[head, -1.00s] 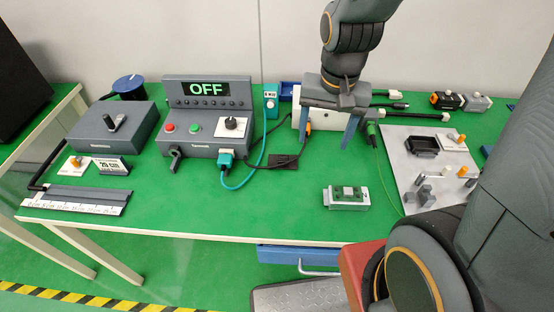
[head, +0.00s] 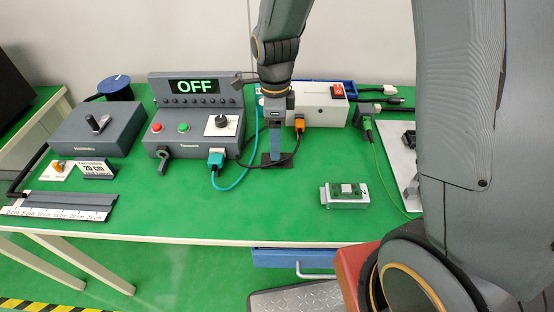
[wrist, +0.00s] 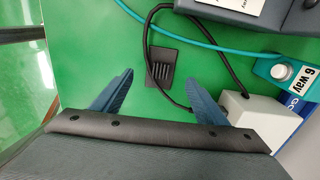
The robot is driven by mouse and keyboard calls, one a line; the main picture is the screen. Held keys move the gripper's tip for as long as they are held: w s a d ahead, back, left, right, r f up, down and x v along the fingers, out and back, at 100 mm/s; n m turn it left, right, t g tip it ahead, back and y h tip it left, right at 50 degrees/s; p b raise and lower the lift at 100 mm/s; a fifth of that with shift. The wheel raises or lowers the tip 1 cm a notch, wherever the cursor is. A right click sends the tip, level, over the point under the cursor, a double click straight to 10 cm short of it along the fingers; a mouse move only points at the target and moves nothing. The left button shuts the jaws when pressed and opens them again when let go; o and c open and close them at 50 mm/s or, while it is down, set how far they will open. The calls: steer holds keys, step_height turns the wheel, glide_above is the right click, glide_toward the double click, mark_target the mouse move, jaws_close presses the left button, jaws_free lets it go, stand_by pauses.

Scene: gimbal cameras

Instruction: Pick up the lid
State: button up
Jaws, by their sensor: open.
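A small dark flat plate with slots (wrist: 158,68), which looks like the lid, lies on the green table top. In the head view the same plate (head: 287,162) is partly hidden behind my gripper (head: 276,155). In the wrist view my gripper (wrist: 163,84) is open and empty, with its blue fingers spread to either side of the plate's near end. The fingers appear to be above the plate and apart from it; the exact height is hard to tell.
A black cable (wrist: 150,25) loops close beside the plate. A teal cable (head: 238,182) runs from the control box with the OFF display (head: 195,87). A white box with a red switch (head: 322,106) stands just right of my gripper.

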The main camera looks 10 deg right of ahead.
steer(key=shift+d+f+p, duration=0.15)
steer(key=shift+f+p, duration=0.6)
steer(key=shift+f, duration=2.35)
steer(key=shift+c, duration=0.2)
steer(key=c, duration=1.1)
